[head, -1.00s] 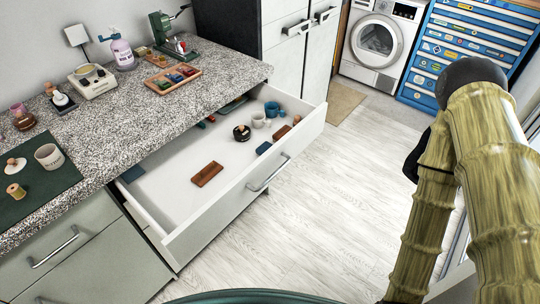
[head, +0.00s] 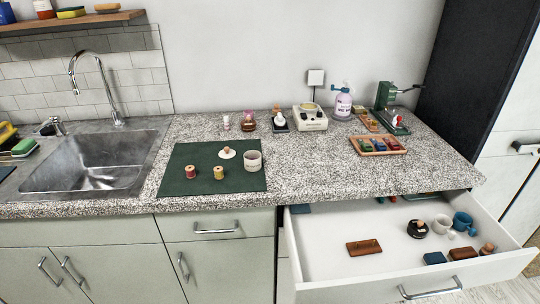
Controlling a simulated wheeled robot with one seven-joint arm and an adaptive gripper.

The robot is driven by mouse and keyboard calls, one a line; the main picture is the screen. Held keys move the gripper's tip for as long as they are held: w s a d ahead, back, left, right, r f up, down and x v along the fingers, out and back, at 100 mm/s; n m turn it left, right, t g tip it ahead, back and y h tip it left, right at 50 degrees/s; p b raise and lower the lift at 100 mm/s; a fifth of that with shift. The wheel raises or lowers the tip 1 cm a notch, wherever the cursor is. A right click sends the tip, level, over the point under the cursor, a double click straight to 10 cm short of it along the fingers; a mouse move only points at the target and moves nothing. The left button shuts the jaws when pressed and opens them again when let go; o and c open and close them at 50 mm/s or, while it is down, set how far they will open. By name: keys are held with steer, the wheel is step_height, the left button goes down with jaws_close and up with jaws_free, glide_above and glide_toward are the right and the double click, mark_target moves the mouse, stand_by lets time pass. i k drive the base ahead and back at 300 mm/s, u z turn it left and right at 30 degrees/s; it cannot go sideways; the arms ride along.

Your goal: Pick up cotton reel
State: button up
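Two cotton reels stand upright on the dark green mat (head: 176,158) on the speckled counter. One reel has red thread (head: 191,172); the other, to its right, has yellow-olive thread (head: 219,173). A small gap separates them. Behind them on the mat lie a white lid with a wooden knob (head: 226,154) and a pale grey pot (head: 254,161). My gripper is outside the head view.
A sink (head: 95,160) is left of the mat. A wooden tray (head: 378,147) with coloured items and a pump bottle (head: 343,103) stand to the right. The open drawer (head: 330,277) juts out at lower right, holding cups and small items.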

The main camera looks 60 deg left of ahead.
mark_target(190, 170)
steer(key=u, duration=0.55)
steer(key=k, duration=0.7)
steer(key=u, duration=0.95)
steer(key=k, duration=0.6)
steer(key=u, duration=0.15)
steer(key=i, duration=1.05)
steer(key=z, duration=0.95)
